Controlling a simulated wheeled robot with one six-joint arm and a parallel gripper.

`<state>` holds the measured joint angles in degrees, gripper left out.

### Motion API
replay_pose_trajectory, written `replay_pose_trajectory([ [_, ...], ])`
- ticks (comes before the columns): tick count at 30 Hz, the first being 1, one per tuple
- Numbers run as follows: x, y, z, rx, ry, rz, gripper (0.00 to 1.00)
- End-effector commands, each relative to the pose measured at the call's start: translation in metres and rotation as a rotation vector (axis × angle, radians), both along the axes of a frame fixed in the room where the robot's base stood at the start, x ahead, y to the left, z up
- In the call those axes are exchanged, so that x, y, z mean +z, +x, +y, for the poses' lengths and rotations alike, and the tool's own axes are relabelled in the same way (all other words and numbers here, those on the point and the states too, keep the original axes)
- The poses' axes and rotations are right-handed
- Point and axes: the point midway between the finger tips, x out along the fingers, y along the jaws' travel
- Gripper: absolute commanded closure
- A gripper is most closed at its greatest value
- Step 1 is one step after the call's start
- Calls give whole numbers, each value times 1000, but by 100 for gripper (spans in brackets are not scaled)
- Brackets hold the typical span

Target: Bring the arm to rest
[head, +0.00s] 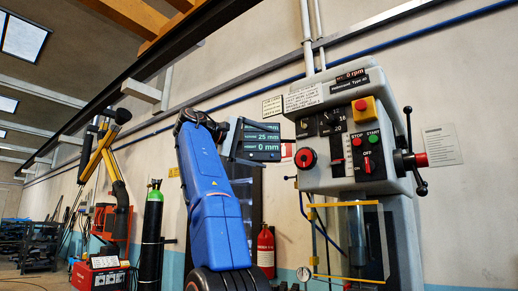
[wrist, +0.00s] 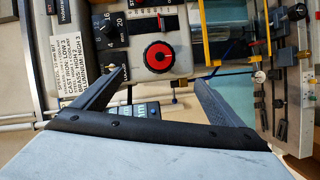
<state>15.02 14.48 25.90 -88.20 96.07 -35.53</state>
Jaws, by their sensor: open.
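My gripper (wrist: 159,78) shows in the wrist view with its two dark fingers spread wide apart. Nothing is held between them. Beyond the fingers are the front panel of a drill press and a digital readout. In the head view my blue arm (head: 215,215) stands raised in the middle, with its dark joint at the top beside the readout. I cannot make out the fingers there.
The grey drill press (head: 345,175) stands close to the right of my arm, its handle sticking out right. The digital readout (head: 262,140) is just behind my arm. A fire extinguisher (head: 266,250), a dark gas cylinder (head: 151,235) and a red welding machine (head: 100,274) stand along the wall.

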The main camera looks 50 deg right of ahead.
Motion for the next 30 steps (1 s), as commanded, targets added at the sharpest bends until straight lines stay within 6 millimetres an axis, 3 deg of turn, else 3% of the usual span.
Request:
replay_pose_trajectory([
  [22,-3,4,1,35,10,6,9],
  [26,-16,18,5,117,38,17,9],
  [30,-45,36,15,243,93,28,9],
])
